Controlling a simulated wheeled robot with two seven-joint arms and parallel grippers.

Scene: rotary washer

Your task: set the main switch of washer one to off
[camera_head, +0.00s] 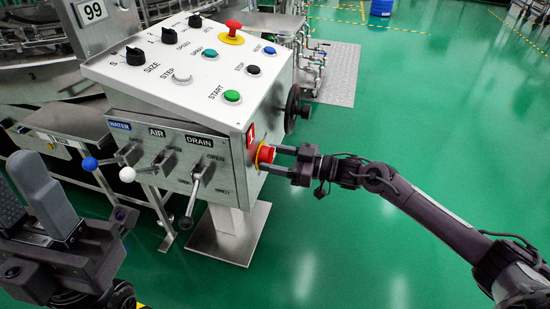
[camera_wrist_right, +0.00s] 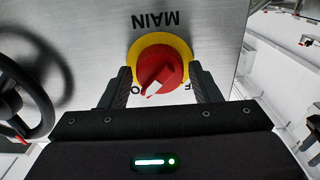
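The main switch is a red knob on a yellow ring (camera_head: 266,153) on the right side of the washer control box (camera_head: 158,88). In the right wrist view the red knob (camera_wrist_right: 160,68) sits below an upside-down MAIN label. Its white mark points down and left, toward a partly hidden label showing an O; an F shows at lower right. My right gripper (camera_wrist_right: 163,78) is open, with one finger on each side of the knob and slim gaps visible. It also shows in the head view (camera_head: 276,158). My left gripper (camera_head: 27,185) is open and empty at lower left.
The box top carries black selector knobs, coloured buttons and a red emergency button (camera_head: 233,28). Water, air and drain levers (camera_head: 195,190) stick out of the front. A black handwheel (camera_head: 292,108) is near the switch.

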